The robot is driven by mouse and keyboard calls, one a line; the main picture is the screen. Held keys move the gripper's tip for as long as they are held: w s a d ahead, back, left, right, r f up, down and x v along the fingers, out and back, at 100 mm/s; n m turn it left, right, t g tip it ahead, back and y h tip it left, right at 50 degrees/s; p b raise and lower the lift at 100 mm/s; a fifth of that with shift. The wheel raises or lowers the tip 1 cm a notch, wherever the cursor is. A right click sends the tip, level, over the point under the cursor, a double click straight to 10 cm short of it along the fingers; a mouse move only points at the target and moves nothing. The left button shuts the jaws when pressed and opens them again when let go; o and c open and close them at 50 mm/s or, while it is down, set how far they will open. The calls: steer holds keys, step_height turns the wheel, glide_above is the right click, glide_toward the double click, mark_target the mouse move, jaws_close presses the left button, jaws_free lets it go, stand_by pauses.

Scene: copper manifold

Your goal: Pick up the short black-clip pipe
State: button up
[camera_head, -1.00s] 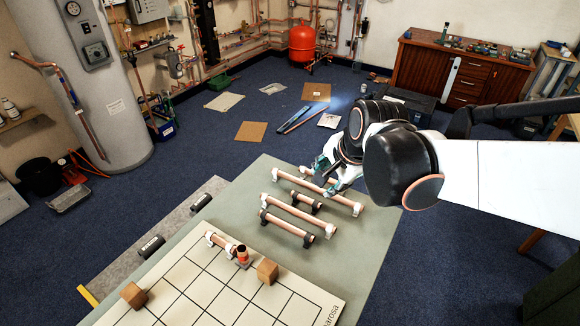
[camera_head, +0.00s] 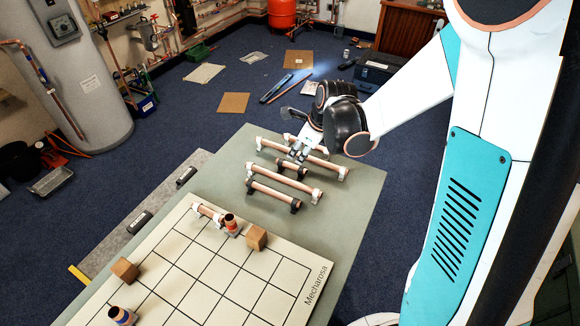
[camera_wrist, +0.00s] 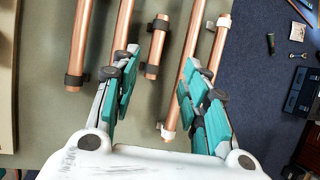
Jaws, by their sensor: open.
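The short black-clip pipe (camera_wrist: 154,48) is a short copper tube with a black clip near each end. In the wrist view it lies between the two open fingers of my gripper (camera_wrist: 160,60), with a gap on each side. In the head view my gripper (camera_head: 298,152) is over the pipe group, and the short pipe (camera_head: 291,170) is partly hidden by it. I cannot tell the fingers' height above the pipe.
Longer copper pipes lie on both sides: a black-clip pipe (camera_wrist: 80,42), white-clip pipes (camera_wrist: 122,25) and (camera_wrist: 187,75). They rest on a grey-green table (camera_head: 345,200). A gridded board (camera_head: 210,285) with wooden blocks (camera_head: 256,237) lies in front.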

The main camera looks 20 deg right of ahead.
steer(key=b, duration=0.2)
glide_above(292, 165)
steer(key=s, duration=0.2)
steer(key=f, duration=0.5)
steer(key=shift+w+d+f, duration=0.25)
steer(key=shift+d+f, duration=0.1)
steer(key=shift+d, duration=0.05)
steer(key=b+x, duration=0.1)
steer(key=x, duration=0.1)
steer(key=s+b+x, duration=0.1)
steer(key=x, duration=0.1)
steer(key=shift+w+f, duration=0.1)
steer(key=shift+f, duration=0.3)
steer(key=shift+w+f+b, duration=0.25)
steer(key=shift+f+b, duration=0.05)
steer(key=shift+f, duration=0.1)
steer(key=shift+r, duration=0.1)
jaws_close()
